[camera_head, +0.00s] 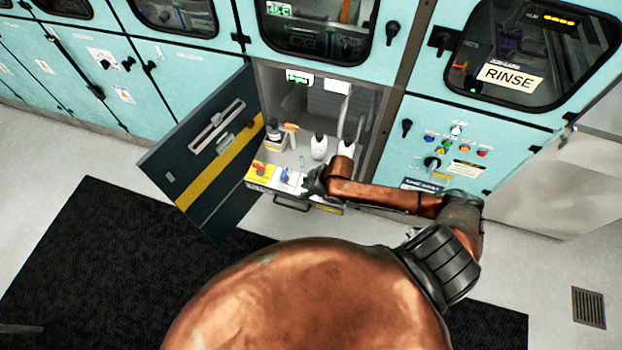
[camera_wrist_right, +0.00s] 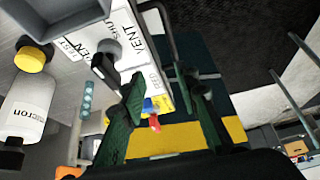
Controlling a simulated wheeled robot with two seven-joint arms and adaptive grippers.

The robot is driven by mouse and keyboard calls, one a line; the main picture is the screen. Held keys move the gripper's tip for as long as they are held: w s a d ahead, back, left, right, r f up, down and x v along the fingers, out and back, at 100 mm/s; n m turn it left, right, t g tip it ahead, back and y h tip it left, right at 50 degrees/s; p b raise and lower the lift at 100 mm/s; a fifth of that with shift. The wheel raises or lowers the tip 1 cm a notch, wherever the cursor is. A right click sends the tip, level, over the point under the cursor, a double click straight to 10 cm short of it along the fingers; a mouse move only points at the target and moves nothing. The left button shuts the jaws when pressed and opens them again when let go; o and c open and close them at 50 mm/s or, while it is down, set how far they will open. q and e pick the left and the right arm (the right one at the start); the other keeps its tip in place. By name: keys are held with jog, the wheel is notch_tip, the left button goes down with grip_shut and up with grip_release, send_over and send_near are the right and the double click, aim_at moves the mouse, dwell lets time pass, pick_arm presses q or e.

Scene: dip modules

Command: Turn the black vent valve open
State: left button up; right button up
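The black vent valve (camera_wrist_right: 104,68) shows in the right wrist view. Its dark lever lies on a white plate (camera_wrist_right: 128,40) lettered VENT, SHUT and, partly cut off, what looks like OPEN. In the head view the valve is hidden behind my right gripper (camera_head: 314,181), which is at the right end of the valve panel. In the wrist view my right gripper (camera_wrist_right: 162,88) has its green fingers apart with nothing held between them. The lever is outside the gap, close beside the left finger; I cannot tell whether they touch. My left gripper is not in view.
A blue valve (camera_head: 286,175) and a red valve (camera_head: 260,169) on yellow sit left of the gripper. White bottles (camera_head: 319,147) stand in the open cabinet behind. The dark cabinet door (camera_head: 205,150) hangs open at left. A handle (camera_head: 291,204) runs below the panel.

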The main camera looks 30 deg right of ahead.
jog(key=w+d+r+g, duration=0.1)
jog(key=w+d+r, duration=0.1)
jog(key=d+r, duration=0.4)
jog(key=shift+h, duration=0.4)
jog(key=x, duration=0.2)
jog(key=d+x, duration=0.1)
jog(key=x, duration=0.2)
jog(key=b+x, duration=0.1)
jog(key=x, duration=0.2)
jog(key=shift+s+d+f, duration=0.2)
jog(key=shift+d+f, duration=0.05)
jog(key=shift+f, duration=0.15)
jog(key=shift+c, duration=0.6)
grip_shut()
